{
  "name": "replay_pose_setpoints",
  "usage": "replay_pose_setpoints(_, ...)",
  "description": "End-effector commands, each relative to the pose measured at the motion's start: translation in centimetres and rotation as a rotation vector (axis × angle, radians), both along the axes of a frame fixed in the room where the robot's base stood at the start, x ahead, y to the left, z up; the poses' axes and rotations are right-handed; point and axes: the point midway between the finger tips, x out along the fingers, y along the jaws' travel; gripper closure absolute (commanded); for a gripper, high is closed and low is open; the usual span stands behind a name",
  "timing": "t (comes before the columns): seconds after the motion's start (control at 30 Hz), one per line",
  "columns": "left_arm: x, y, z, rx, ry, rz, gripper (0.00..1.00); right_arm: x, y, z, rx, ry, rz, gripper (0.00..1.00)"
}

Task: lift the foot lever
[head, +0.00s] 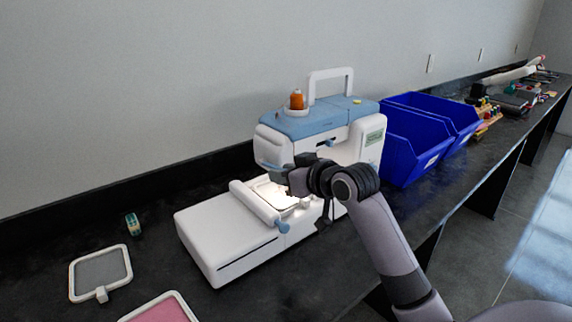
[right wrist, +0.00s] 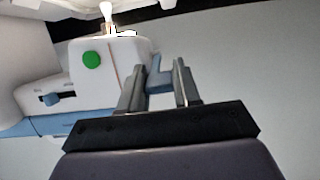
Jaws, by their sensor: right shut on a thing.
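The white and blue sewing machine (head: 330,122) stands on the dark counter. My right gripper (head: 272,168) is at the left end of its head, above the lit sewing bed. In the right wrist view, the foot lever (right wrist: 159,80) is a small blue piece sticking out from the white housing, between the two fingers of my right gripper (right wrist: 160,76). The gripper is shut on it. The gripper hides most of the lever in the head view, and its exact height is hard to tell. My left gripper is not in view.
An embroidery hoop with grey cloth (head: 101,271), a pink one (head: 162,309) and a small green item (head: 133,224) lie at the left. Blue bins (head: 408,160) stand right of the machine. The wall (head: 120,80) is close behind. Bare counter shows at the left.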

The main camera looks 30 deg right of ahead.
Motion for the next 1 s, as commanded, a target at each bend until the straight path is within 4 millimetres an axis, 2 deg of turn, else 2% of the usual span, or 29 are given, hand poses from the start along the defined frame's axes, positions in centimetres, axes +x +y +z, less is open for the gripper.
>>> replay_pose_setpoints(0.03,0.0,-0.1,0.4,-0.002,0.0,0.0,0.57,0.1,0.0,1.1,0.0,-0.023,0.0,1.0)
replay_pose_setpoints(0.37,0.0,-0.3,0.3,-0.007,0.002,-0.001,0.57,0.1,-0.1,1.1,0.0,-0.029,0.0,1.0)
replay_pose_setpoints(0.4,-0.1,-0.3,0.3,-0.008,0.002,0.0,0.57,0.1,-0.1,1.2,0.0,-0.03,0.0,0.59)
replay_pose_setpoints(0.47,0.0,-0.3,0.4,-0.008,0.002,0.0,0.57,0.1,-0.1,1.2,0.0,-0.03,0.0,0.43)
replay_pose_setpoints(0.8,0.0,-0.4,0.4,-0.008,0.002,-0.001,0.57,-0.1,-0.1,0.8,0.0,-0.019,-0.001,0.43)
replay_pose_setpoints(1.0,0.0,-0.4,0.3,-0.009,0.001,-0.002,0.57,-2.0,-0.2,1.4,-0.001,-0.019,0.0,0.43)
